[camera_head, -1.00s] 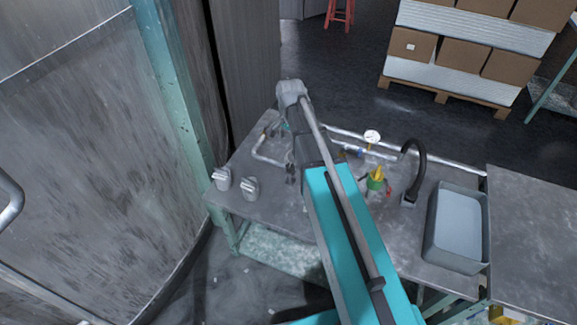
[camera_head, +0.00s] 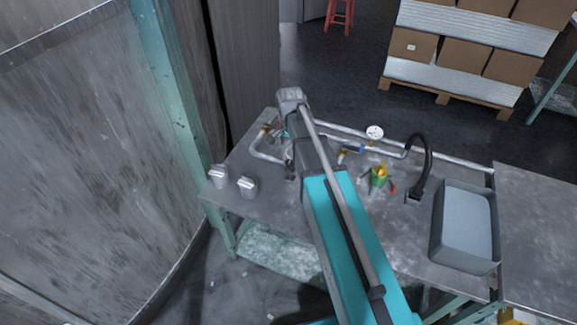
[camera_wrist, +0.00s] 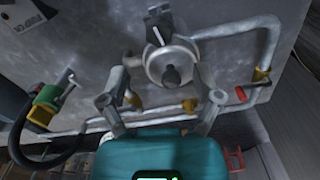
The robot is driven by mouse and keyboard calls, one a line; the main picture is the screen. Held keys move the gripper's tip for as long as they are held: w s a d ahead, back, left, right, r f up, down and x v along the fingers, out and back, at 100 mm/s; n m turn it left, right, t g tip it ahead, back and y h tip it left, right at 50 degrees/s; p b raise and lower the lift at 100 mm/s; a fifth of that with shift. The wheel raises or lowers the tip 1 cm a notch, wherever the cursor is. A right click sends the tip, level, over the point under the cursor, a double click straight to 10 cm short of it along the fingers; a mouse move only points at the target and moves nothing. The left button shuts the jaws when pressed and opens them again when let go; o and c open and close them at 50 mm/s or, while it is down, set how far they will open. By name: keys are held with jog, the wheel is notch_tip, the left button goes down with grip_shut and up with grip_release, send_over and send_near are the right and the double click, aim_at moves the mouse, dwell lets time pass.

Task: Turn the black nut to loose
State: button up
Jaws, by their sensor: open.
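In the wrist view a round grey metal fitting (camera_wrist: 157,62) with a dark, rounded knob-like part (camera_wrist: 171,76), which looks like the black nut, sits between my fingers. A second black part (camera_wrist: 158,24) with a pale mark stands just above it in the picture. My gripper (camera_wrist: 166,82) is open, one finger on each side of the fitting. I cannot tell whether the fingers touch it. In the head view my arm hides most of the fitting and the gripper.
Metal pipes (camera_wrist: 255,32) with a red-handled valve (camera_wrist: 241,94) run close by at right. A green and yellow valve (camera_wrist: 48,97) and black hose are at left. On the bench are a gauge (camera_head: 375,132), a grey basin (camera_head: 466,222) and two small grey pieces (camera_head: 247,187).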

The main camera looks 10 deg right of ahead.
aim_at(289, 161)
jog(key=shift+f+b, duration=3.55)
jog(key=shift+f, duration=0.3)
grip_shut()
jog(key=shift+n, duration=2.2)
